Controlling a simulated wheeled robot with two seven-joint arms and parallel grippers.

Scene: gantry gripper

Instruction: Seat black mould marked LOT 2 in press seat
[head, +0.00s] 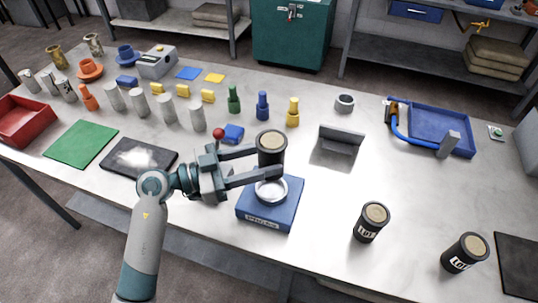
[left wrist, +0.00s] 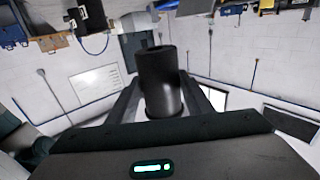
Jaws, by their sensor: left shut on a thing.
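My left gripper (head: 270,163) is shut on a black cylindrical mould (head: 271,148) with a tan top. It holds the mould roughly upright, just above the press seat (head: 285,213), a blue block with a pale round recess and a front label. A gap shows between mould and recess. The held mould also shows in the left wrist view (left wrist: 160,82), between the fingers. Its marking is not visible. Two more black moulds stand on the table to the right, one nearer the middle (head: 370,222) and one farther right (head: 465,253). Their labels begin with LOT; the numbers are unclear.
A grey angled bracket (head: 340,142) stands right of the press. A blue tray (head: 455,130) lies at the back right. Several bottles and grey cylinders stand behind my arm. A dark tablet (head: 138,158) and green mat (head: 81,144) lie left.

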